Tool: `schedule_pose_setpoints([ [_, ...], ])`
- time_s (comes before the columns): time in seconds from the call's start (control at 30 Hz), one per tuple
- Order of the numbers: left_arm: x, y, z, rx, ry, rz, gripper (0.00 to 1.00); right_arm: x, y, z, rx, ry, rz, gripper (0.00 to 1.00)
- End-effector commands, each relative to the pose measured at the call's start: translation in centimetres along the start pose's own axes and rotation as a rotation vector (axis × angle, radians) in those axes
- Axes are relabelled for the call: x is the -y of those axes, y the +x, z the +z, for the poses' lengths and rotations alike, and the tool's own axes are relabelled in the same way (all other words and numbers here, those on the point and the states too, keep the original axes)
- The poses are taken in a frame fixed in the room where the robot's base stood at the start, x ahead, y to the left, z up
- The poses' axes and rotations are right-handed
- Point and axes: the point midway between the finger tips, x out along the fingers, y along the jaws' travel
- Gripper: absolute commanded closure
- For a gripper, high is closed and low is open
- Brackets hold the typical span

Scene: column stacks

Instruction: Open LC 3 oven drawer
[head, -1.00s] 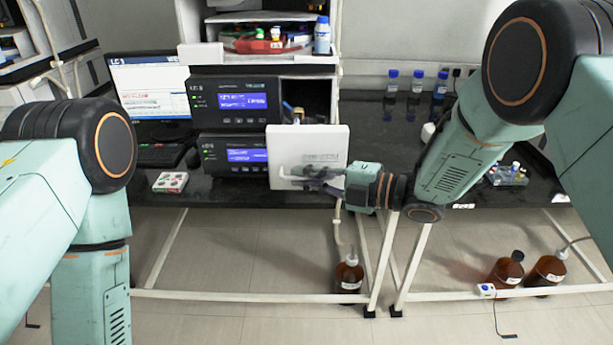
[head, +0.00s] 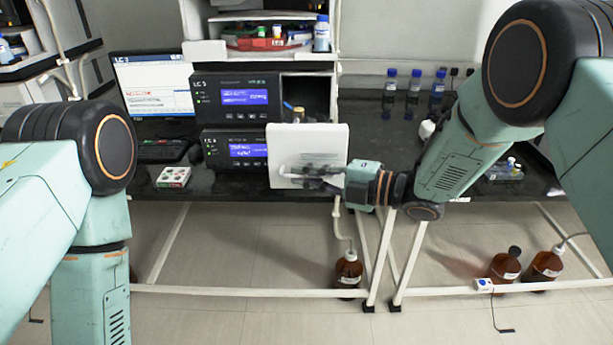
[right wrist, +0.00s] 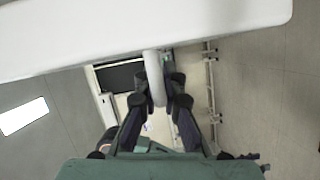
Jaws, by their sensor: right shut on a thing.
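The LC 3 stack (head: 236,96) stands on the bench with two black modules and blue screens. The oven drawer's white front panel (head: 335,140) stands out in front of the stack's right side, and the dark compartment (head: 318,92) above and behind it shows. My right gripper (head: 322,178) is at the panel's lower part, its fingers around the pale handle (head: 290,171). In the right wrist view the handle (right wrist: 152,75) sits between the two fingers (right wrist: 160,100), under the white panel (right wrist: 120,35). My left gripper is out of view; only its arm shows.
A monitor (head: 153,88) and keyboard (head: 162,150) stand left of the stack, a small vial box (head: 173,177) in front. Blue-capped bottles (head: 413,87) stand at the back right. Brown bottles (head: 348,270) stand on the floor below.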

Motion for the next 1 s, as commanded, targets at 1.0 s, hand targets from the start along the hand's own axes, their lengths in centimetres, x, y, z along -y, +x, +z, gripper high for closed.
schedule_pose_setpoints([
  [1.0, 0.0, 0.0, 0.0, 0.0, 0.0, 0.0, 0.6, -0.1, -5.9, 0.0, 0.008, 0.002, 0.005, 0.69],
])
